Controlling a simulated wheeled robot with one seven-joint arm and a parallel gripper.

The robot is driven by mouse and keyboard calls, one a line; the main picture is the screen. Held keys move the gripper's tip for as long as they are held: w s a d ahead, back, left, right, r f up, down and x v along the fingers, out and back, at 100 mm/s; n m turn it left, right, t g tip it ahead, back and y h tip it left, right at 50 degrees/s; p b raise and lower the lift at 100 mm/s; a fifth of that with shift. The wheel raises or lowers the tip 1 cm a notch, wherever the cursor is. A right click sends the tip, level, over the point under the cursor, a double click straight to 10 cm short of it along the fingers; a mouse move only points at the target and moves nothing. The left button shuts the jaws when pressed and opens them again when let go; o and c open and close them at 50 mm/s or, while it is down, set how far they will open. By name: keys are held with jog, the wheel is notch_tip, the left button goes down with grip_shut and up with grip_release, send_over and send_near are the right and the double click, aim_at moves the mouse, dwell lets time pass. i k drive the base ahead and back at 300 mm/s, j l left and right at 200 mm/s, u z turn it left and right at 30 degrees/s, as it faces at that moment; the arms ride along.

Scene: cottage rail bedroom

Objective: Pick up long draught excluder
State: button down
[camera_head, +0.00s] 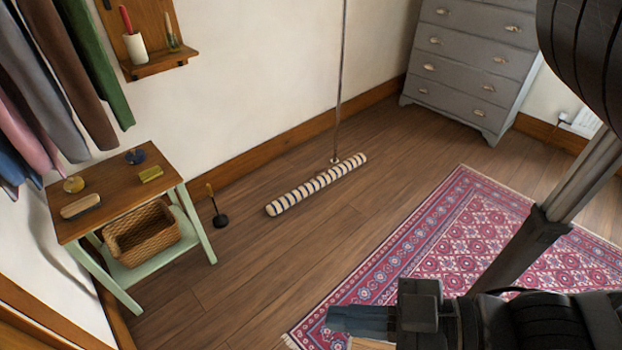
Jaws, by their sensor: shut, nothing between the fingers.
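The long draught excluder (313,186) is a thin striped roll in cream, dark blue and tan. It lies on the wooden floor near the back wall, slanting up to the right. A thin upright pole meets the floor just behind it, near its right part. My gripper (332,321) is at the bottom of the view, over the rug's near edge, pointing left. It is shut and empty, well apart from the excluder.
A small green-legged table (128,187) with a wicker basket (141,236) stands at the left. A small black-based stand (219,219) is on the floor beside it. A grey chest of drawers (471,62) stands at the back right. A patterned rug (440,235) lies at the right. Bare floor surrounds the excluder.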

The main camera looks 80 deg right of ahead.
aim_at(277, 206)
jog(key=i+l+z, duration=0.1)
jog(key=z, duration=0.25)
jog(key=i+z, duration=0.15)
jog(key=z, duration=0.25)
jog(key=i+z, duration=0.15)
jog(key=z, duration=1.25)
jog(key=i+l+u, duration=0.35)
jog(key=i, duration=0.45)
jog(key=i+l+u, duration=0.4)
jog(key=i, duration=0.35)
jog(key=i+l+u, duration=0.35)
jog(key=i+l, duration=0.25)
jog(key=l, duration=0.2)
